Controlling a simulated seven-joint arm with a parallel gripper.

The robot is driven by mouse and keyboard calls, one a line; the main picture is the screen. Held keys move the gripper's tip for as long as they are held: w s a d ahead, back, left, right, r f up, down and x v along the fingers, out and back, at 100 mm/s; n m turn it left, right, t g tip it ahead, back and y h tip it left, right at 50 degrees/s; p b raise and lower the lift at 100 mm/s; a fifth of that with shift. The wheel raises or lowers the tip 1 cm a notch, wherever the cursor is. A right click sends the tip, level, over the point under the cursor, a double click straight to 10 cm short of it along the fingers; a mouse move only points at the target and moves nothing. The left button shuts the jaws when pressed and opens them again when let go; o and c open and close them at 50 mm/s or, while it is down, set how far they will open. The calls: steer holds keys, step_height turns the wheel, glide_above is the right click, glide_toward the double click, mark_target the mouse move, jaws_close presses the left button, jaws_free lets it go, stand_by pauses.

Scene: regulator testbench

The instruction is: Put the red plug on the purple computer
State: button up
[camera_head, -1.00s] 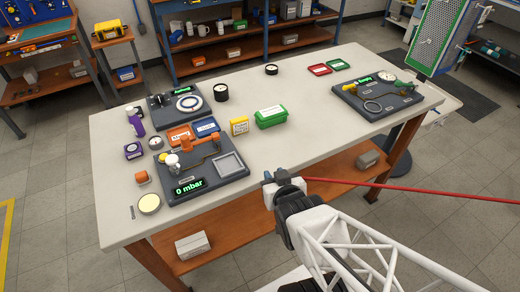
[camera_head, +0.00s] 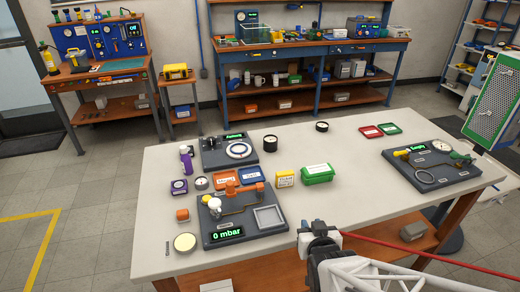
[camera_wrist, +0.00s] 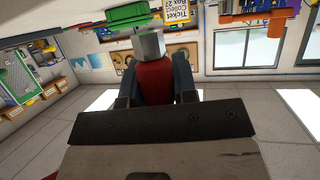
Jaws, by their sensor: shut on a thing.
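The red plug (camera_wrist: 153,82), a red body with a grey metal end, is held between the dark fingers of my gripper (camera_wrist: 158,90) in the wrist view. In the head view my gripper (camera_head: 318,228) is at the table's front edge, and a red hose (camera_head: 420,256) runs from it to the right. The plug itself is hard to make out there.
A grey testbench plate (camera_head: 240,232) reading "0 mbar" lies between the purple box and my gripper.

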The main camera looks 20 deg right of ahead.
steer(key=w, duration=0.3)
steer(key=w+d, duration=0.1)
steer(key=w, duration=0.4)
steer(key=shift+w+d+f, duration=0.3)
steer(key=shift+d+f, duration=0.05)
steer(key=shift+d, duration=0.05)
steer(key=shift+x, duration=0.8)
steer(key=shift+w+f, duration=0.1)
steer(key=shift+f, duration=1.3)
steer(key=shift+f, duration=0.15)
steer(key=o, duration=1)
steer(key=shift+c, duration=0.2)
steer(key=shift+d+v, duration=0.1)
steer(key=shift+v, duration=1.85)
steer(key=shift+d+v, duration=0.15)
steer(key=shift+v, duration=1.75)
